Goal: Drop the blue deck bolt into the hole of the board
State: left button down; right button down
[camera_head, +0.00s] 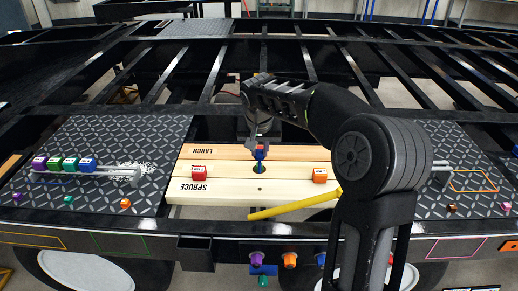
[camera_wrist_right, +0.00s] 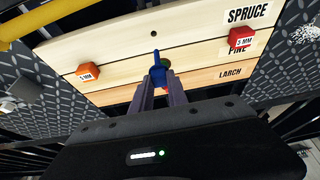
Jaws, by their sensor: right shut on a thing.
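My right gripper (camera_head: 259,140) is shut on the blue deck bolt (camera_head: 260,153) and holds it upright over the middle board. In the right wrist view the bolt (camera_wrist_right: 157,70) stands between the fingertips (camera_wrist_right: 160,84), its thin shank pointing away from the gripper. The dark round hole (camera_head: 259,169) is in the middle board, labelled PINE (camera_wrist_right: 205,53), directly below the bolt in the head view. The hole's rim (camera_wrist_right: 166,63) is partly covered by the bolt in the wrist view. I cannot tell whether the tip is inside the hole. My left gripper is not in view.
A red block (camera_head: 199,173) and an orange block (camera_head: 320,175) stand on the boards either side. The LARCH board (camera_head: 215,151) and SPRUCE board (camera_head: 225,189) flank the middle one. A yellow bar (camera_head: 290,207) lies in front. Coloured blocks (camera_head: 71,164) sit on the left plate.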

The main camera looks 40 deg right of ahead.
aim_at(260, 167)
jog(key=shift+s+f+b, duration=0.1)
jog(key=shift+f+b, duration=2.15)
jog(key=shift+f, duration=0.6)
jog(key=shift+f+b, duration=2.35)
jog(key=shift+f, duration=0.25)
jog(key=shift+r, duration=0.2)
jog(key=shift+r+p, duration=1.7)
jog(key=shift+r, duration=0.45)
